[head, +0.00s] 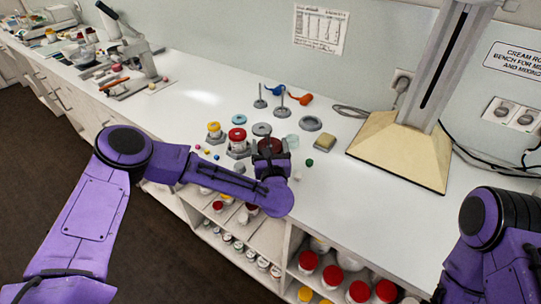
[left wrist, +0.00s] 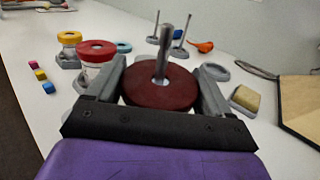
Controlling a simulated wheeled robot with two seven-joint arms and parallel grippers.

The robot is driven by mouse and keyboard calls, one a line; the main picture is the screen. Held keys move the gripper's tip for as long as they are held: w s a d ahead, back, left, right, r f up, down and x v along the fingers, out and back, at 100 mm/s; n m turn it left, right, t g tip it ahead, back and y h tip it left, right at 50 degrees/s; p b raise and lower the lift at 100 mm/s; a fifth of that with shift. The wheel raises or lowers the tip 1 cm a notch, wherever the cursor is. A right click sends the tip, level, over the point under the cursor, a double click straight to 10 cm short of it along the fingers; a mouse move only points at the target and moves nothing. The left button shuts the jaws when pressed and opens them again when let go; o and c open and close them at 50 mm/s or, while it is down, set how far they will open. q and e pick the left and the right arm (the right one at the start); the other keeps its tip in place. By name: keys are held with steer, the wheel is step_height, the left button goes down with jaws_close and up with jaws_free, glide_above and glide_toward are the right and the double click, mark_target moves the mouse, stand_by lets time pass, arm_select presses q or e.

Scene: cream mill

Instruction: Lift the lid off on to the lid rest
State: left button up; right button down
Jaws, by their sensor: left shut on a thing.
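A dark red round lid (left wrist: 160,92) with a grey metal stem (left wrist: 164,45) standing up at its middle sits between the two fingers of my left gripper (left wrist: 163,88). The gripper is shut on this lid. In the head view my left gripper (head: 271,152) is over the bench near its front edge, with a little of the dark red lid showing. What is under the lid is mostly hidden. My right gripper is out of frame.
A red-topped jar (head: 237,135) and a yellow-topped jar (head: 214,130) stand left of the gripper. Thin upright rods (head: 281,102) and an orange scoop (head: 301,99) lie behind. A tan block (head: 324,144) and a wide beige stand base (head: 395,150) are to the right.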

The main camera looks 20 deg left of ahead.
arm_select(q)
steer(key=shift+r+p, duration=0.5)
steer(key=shift+r, duration=0.6)
steer(key=shift+r+p, duration=1.15)
steer(key=shift+r, duration=1.4)
